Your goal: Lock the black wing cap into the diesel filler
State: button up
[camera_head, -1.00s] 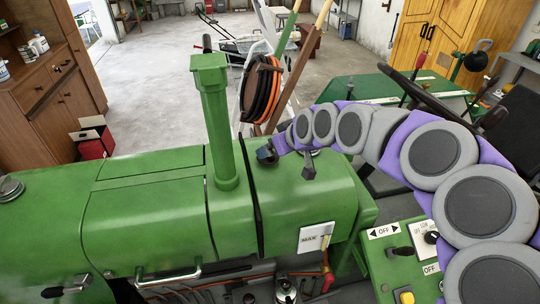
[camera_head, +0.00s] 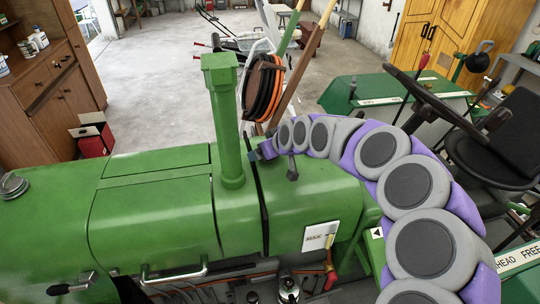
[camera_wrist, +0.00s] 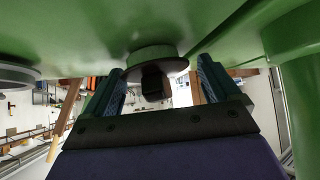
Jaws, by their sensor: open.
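In the wrist view, the black wing cap (camera_wrist: 152,84) sits at the diesel filler, a short round green neck (camera_wrist: 151,56) on the tractor's hood. The cap's blocky wing points away from the hood. I cannot tell whether it is locked. My gripper (camera_wrist: 156,78) is open, with one finger on each side of the wing and a visible gap on both sides. In the head view, my gripper (camera_head: 253,156) is low over the hood, just right of the exhaust pipe's base; the cap cannot be made out there.
The green exhaust pipe (camera_head: 228,130) stands close beside my gripper and also shows in the wrist view (camera_wrist: 300,75). The green hood (camera_head: 150,215) lies close under it. A grey round fitting (camera_wrist: 15,75) is at the left in the wrist view. The steering wheel (camera_head: 437,100) is to the right.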

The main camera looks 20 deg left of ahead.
jog(key=shift+w+d+f, duration=0.15)
jog(key=shift+d, duration=0.05)
jog(key=shift+c, duration=1.2)
jog(key=shift+w+d, duration=0.1)
jog(key=shift+d, duration=0.7)
jog(key=c, duration=0.7)
jog(key=shift+a+r, duration=0.2)
jog(key=shift+a, duration=0.35)
jog(key=shift+c, duration=0.2)
jog(key=shift+a+r, duration=0.15)
jog(key=shift+r, duration=0.05)
jog(key=shift+d+r, duration=0.2)
jog(key=shift+r, duration=0.6)
jog(key=shift+d+r, duration=0.2)
jog(key=shift+r, duration=0.55)
jog(key=shift+s+d, duration=0.45)
jog(key=shift+s, duration=0.05)
jog(key=shift+s+d, duration=0.35)
jog(key=shift+s, duration=0.3)
jog(key=s+d, duration=0.2)
jog(key=s, duration=0.1)
jog(key=s+d+r+b, duration=0.1)
jog(key=s+d, duration=0.4)
jog(key=s, duration=0.1)
jog(key=shift+s+d+r, duration=0.2)
jog(key=shift+s+d, duration=0.2)
jog(key=shift+s+d+b, duration=0.1)
jog(key=shift+s+b, duration=0.2)
jog(key=shift+s, duration=0.05)
